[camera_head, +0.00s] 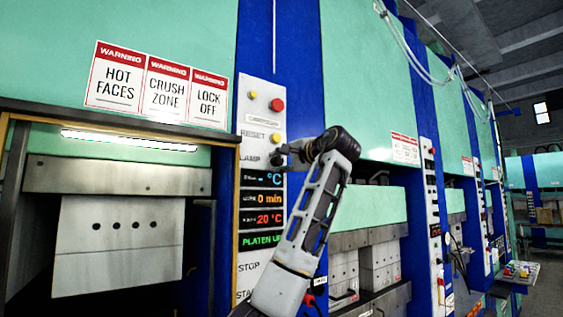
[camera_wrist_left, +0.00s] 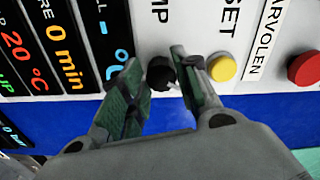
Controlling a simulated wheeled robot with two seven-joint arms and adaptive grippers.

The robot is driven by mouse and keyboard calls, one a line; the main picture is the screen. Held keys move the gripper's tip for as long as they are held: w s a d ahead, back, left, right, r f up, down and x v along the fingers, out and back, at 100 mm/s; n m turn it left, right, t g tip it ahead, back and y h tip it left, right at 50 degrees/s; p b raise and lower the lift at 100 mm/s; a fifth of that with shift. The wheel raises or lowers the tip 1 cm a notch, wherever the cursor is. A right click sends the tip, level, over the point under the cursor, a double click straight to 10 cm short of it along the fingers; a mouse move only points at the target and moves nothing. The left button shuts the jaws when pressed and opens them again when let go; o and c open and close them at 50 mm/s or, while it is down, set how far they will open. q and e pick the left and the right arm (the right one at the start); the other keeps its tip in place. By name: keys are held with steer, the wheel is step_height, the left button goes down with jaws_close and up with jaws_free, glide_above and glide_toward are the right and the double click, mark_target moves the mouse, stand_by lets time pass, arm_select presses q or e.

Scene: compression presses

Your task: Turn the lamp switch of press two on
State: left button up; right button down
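The lamp switch (camera_wrist_left: 160,74) is a small black knob on the white control panel (camera_head: 262,95), beside the label that reads "LAMP" in the head view. In the left wrist view my left gripper (camera_wrist_left: 155,84) has its two fingers apart, one on each side of the knob. The right-hand finger is very close to the knob; I cannot tell whether it touches. In the head view my left gripper (camera_head: 284,155) reaches the panel and largely hides the switch. My right gripper is in neither view.
A yellow button (camera_wrist_left: 222,68) and a red button (camera_wrist_left: 305,69) sit on the same panel. The display (camera_head: 264,200) is below the switch. A lit strip lamp (camera_head: 130,140) shows in the press opening at left. More presses stand at right.

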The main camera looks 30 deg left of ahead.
arm_select(q)
steer(key=o, duration=0.3)
steer(key=shift+d, duration=0.1)
steer(key=shift+v, duration=6)
steer(key=shift+w, duration=0.1)
